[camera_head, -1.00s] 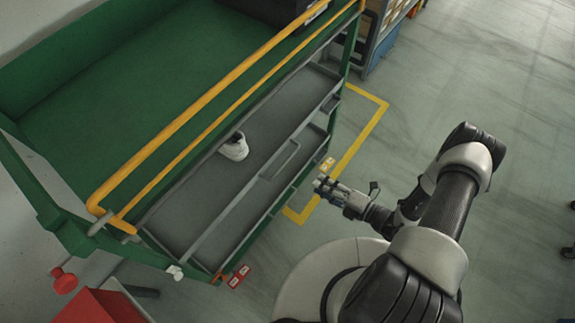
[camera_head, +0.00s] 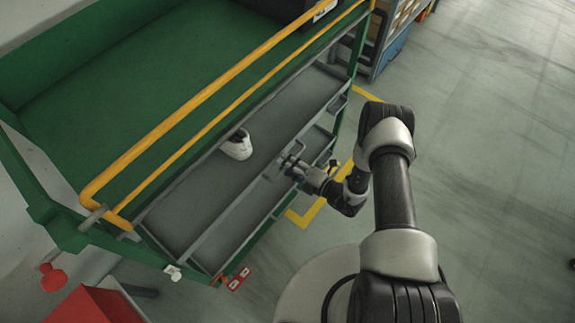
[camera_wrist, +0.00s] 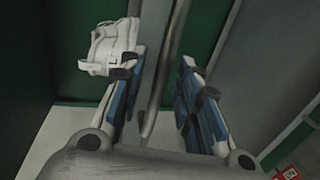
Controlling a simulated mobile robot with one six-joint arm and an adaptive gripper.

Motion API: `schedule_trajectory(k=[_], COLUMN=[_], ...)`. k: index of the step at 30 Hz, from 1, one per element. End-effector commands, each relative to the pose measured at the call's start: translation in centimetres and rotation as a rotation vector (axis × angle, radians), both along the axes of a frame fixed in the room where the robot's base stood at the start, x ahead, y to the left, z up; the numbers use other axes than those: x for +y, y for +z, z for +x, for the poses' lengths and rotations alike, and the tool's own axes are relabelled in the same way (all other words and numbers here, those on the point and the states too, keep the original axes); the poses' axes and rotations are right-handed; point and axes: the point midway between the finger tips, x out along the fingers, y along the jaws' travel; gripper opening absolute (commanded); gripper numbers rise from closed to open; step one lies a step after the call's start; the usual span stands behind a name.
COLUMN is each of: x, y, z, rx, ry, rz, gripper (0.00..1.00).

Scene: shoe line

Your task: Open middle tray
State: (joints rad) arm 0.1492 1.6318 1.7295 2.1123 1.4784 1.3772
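A grey tray (camera_head: 205,195) in the green cart holds a white shoe (camera_head: 237,146) near its back edge. A narrower part of another grey tray (camera_head: 312,143) shows below it; I cannot tell which one is the middle tray. My gripper (camera_head: 290,162) is at the front rim of the tray with the shoe, by its handle. In the wrist view my gripper (camera_wrist: 160,90) is open, with blue pads on both sides of a thin grey bar (camera_wrist: 167,70). Gaps show between bar and pads. The shoe (camera_wrist: 110,48) appears beyond the left finger.
The green cart (camera_head: 110,100) has a yellow rail (camera_head: 190,105) along its upper front. A red box (camera_head: 95,305) stands at lower left. A shelf with a blue bin (camera_head: 388,50) is at the back. The floor (camera_head: 490,150) at right is clear.

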Motion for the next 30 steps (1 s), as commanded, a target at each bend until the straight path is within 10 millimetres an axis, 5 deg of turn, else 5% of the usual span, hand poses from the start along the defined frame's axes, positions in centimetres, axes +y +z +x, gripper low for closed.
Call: schedule_trajectory(k=[9, 23, 30], x=[0.25, 0.23, 0.23], y=[-0.04, -0.04, -0.04], z=[0.2, 0.18, 0.17], rx=[0.001, 0.0, 0.0], ry=[-0.001, 0.0, 0.0], rz=[0.0, 0.0, 0.0], gripper=[0.31, 0.01, 0.0])
